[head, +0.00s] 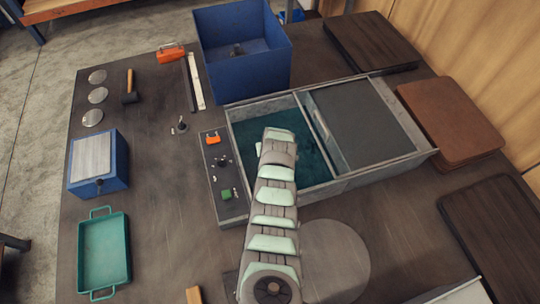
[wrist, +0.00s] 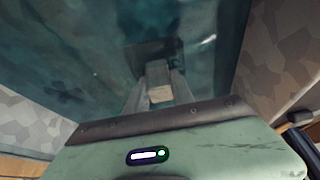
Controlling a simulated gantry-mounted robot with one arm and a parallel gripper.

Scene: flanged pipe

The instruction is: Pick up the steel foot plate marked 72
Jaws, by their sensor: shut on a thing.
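My gripper (wrist: 160,88) is low in the teal-lined compartment (head: 316,172) of the grey tank. In the wrist view its fingers are shut on the pale block-shaped upright of a foot plate (wrist: 160,94). A dark, roughly square plate shows just beyond the fingertips. No number 72 can be read on it, and whether it touches the tank floor cannot be told. In the head view my arm hides the fingers and the held piece.
The tank's right compartment has a flat grey cover (head: 355,122). A narrow tray (head: 235,207) with small parts lies along the tank's left side. An open blue bin (head: 240,88) stands behind. A green tray (head: 104,250) and blue box (head: 98,165) are at left.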

